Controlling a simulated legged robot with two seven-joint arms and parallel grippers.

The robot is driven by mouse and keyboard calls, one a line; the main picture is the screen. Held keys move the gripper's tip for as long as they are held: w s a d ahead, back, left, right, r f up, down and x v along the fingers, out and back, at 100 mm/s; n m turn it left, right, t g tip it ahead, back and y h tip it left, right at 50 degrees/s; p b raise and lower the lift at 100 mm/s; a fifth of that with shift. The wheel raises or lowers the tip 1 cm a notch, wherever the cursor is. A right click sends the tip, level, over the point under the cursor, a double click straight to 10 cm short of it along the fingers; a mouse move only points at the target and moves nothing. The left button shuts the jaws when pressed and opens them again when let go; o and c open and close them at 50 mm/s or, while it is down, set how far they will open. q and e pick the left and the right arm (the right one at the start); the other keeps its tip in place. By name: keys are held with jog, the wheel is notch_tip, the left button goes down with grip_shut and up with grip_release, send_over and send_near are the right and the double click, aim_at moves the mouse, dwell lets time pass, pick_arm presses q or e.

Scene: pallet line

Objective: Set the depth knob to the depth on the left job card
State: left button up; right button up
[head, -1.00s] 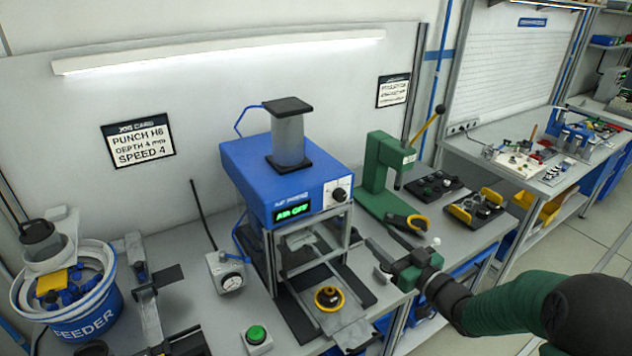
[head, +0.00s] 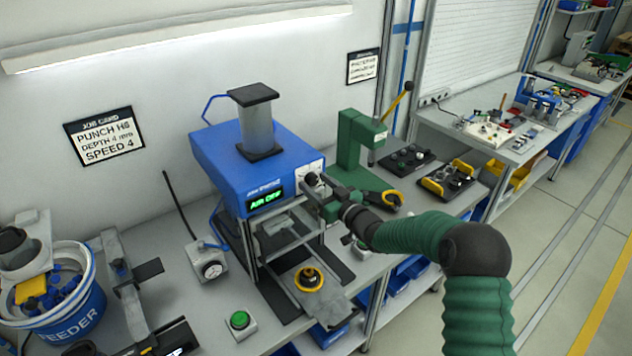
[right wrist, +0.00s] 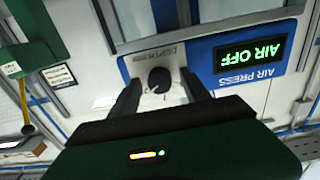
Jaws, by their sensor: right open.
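The left job card (head: 104,136) hangs on the wall at the left and reads punch H6, depth 4 mm, speed 4. The blue air press (head: 222,165) stands on the bench with a green AIR OFF display (head: 268,199). Its black depth knob (right wrist: 159,80) is on a white dial plate in the right wrist view, seen upside down. My right gripper (right wrist: 157,88) is open, with one finger on each side of the knob. Whether the fingers touch it I cannot tell. In the head view my right gripper (head: 318,188) partly covers the knob. My left gripper is not in view.
A green arbor press (head: 354,150) stands just right of the air press. A dial box (head: 208,263), a green button (head: 240,321) and a feeder bucket (head: 72,318) are to the left and front. A second card (head: 363,67) hangs behind.

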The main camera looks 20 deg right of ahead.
jog(key=shift+d+f, duration=0.1)
jog(key=shift+d, duration=0.25)
jog(key=shift+w+a, duration=0.1)
jog(key=shift+a, duration=0.35)
jog(key=c, duration=1)
grip_shut()
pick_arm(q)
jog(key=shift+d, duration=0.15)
pick_arm(e)
jog(key=shift+d, duration=0.15)
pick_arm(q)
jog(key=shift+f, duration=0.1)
